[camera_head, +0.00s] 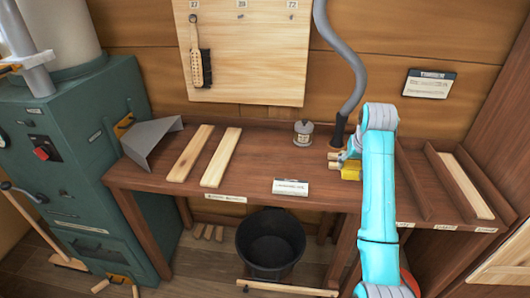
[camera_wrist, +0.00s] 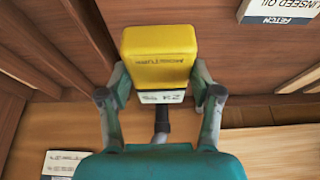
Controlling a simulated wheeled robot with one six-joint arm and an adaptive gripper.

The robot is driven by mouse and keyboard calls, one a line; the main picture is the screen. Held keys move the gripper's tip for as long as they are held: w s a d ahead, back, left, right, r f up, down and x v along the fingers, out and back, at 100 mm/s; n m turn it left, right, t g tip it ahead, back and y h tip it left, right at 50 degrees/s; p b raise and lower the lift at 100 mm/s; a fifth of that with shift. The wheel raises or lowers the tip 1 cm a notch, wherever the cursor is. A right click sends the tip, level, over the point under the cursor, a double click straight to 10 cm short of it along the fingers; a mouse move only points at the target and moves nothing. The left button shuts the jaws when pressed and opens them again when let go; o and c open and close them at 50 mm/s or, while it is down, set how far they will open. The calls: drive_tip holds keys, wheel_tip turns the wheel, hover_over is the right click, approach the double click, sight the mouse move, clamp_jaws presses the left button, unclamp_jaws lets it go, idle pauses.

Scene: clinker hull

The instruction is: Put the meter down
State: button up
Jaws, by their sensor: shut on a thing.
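The meter is a yellow block with a pale display strip; it shows large in the wrist view (camera_wrist: 160,55) and small in the head view (camera_head: 351,171). My gripper (camera_wrist: 160,95) is shut on the meter, one finger on each side of it. In the head view my gripper (camera_head: 347,162) is over the right part of the brown bench (camera_head: 260,150). I cannot tell whether the meter touches the bench top. My turquoise arm hides part of the bench beside it.
Two pale planks (camera_head: 220,158) lie on the bench at left. A grey hose (camera_head: 345,70) hangs behind my gripper. Raised dividers (camera_head: 455,180) stand at right. A black bucket (camera_head: 270,243) is below.

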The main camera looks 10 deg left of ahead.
sight(354, 172)
drive_tip(key=shift+w, duration=0.35)
drive_tip(key=shift+f, duration=4.95)
drive_tip(key=shift+f, duration=0.15)
drive_tip(key=o, duration=1.3)
drive_tip(key=shift+c, duration=0.2)
drive_tip(key=v, duration=1.2)
